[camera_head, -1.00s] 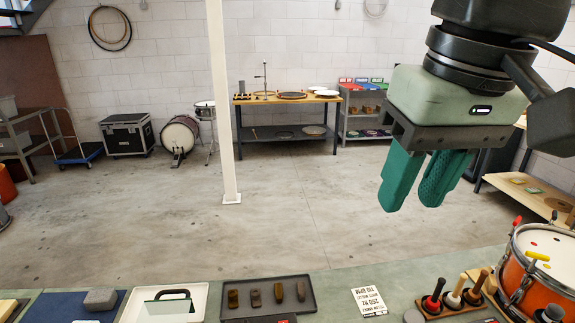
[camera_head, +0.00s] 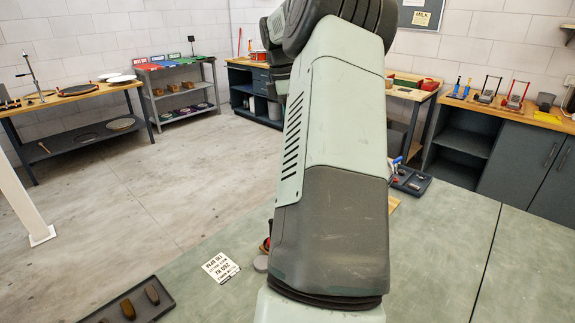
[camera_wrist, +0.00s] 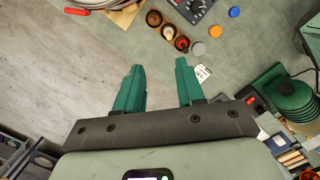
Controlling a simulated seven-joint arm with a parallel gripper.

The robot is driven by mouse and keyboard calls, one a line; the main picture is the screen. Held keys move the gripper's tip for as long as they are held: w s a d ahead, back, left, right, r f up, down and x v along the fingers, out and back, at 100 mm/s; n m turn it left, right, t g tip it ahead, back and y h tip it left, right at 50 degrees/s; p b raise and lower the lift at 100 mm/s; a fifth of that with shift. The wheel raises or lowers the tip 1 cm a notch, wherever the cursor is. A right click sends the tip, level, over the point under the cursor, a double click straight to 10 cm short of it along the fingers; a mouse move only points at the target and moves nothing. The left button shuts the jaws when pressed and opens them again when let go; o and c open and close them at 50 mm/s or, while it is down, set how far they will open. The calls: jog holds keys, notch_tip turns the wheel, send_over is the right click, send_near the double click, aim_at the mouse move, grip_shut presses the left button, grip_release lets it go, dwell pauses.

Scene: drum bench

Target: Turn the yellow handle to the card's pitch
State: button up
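The yellow handle does not show clearly in either current view; my arm covers the middle of the head view. The printed card (camera_head: 221,267) lies on the green bench top, upside down to the head camera, and I can make out "250 Hz" and "110 BPM". It also shows partly in the wrist view (camera_wrist: 203,73), just beyond the right finger. My gripper (camera_wrist: 160,68) is open, with two green fingers apart and nothing between them. It is above the bench edge and floor. In the head view the gripper is hidden by my arm.
A dark box with dials (camera_wrist: 192,8) is at the top. A dark tray (camera_head: 150,300) holds brown blocks. The bench right of my arm is mostly clear.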

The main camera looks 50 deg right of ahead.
jog(key=shift+n+t+y, duration=0.3)
jog(key=shift+t+y, duration=0.1)
jog(key=shift+y, duration=0.2)
jog(key=s+d+f, duration=0.2)
jog(key=d, duration=0.1)
jog(key=s+d+f, duration=0.2)
jog(key=d+f, duration=0.1)
jog(key=d, duration=0.1)
jog(key=s+d+f, duration=0.2)
jog(key=d+f, duration=0.1)
jog(key=d, duration=0.1)
jog(key=shift+s+d+f, duration=0.15)
jog(key=shift+f, duration=0.1)
notch_tip(320, 180, down, 10)
jog(key=shift+f, duration=0.15)
grip_shut()
